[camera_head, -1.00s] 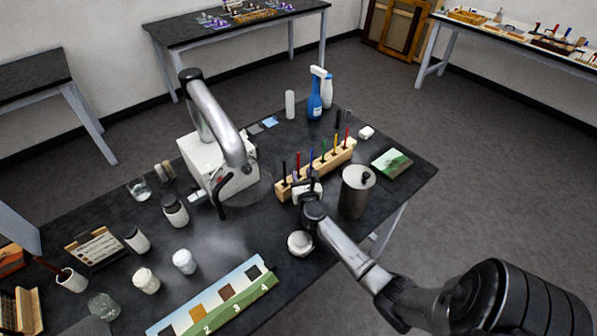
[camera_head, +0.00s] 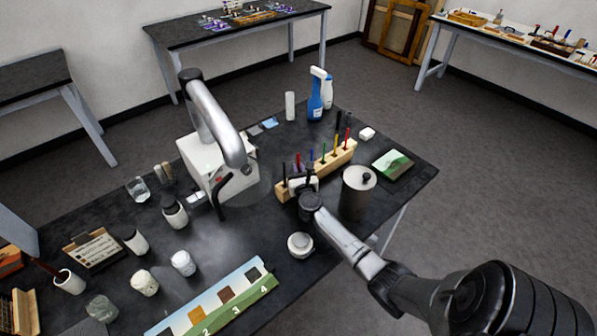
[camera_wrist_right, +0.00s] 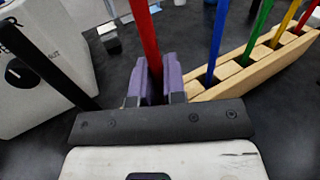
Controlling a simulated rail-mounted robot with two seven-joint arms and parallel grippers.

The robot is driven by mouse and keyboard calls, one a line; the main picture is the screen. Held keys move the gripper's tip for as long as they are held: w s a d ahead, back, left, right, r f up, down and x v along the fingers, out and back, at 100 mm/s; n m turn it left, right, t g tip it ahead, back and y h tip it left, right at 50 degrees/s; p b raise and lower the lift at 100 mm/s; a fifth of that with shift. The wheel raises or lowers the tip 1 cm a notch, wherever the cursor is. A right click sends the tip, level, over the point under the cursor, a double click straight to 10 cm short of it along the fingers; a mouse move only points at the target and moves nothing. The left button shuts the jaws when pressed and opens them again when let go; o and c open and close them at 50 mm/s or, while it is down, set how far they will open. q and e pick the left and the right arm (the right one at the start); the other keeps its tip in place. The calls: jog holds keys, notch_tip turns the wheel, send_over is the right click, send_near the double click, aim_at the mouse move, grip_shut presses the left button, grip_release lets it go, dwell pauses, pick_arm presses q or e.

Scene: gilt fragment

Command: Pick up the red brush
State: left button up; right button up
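A red brush (camera_head: 299,158) stands upright at the left part of a wooden brush holder (camera_head: 340,156). It also shows in the right wrist view (camera_wrist_right: 145,40), running between the purple finger pads. My right gripper (camera_head: 297,170) is at this brush, with its fingers (camera_wrist_right: 155,88) close against both sides of the shaft; it looks shut on it. The brush's lower end is hidden behind the gripper. A second red-handled brush (camera_head: 347,138) stands at the holder's right end. My left gripper is not in view.
Black (camera_head: 284,172), blue (camera_head: 312,160), green (camera_head: 324,152) and yellow (camera_head: 336,143) brushes stand close by in the holder. A white box with an arm (camera_head: 205,160) stands left.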

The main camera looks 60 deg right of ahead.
grip_shut()
notch_tip(320, 180, up, 16)
jog(key=p, duration=0.8)
jog(key=shift+r, duration=0.2)
jog(key=shift+r+p, duration=0.3)
jog(key=shift+r, duration=0.5)
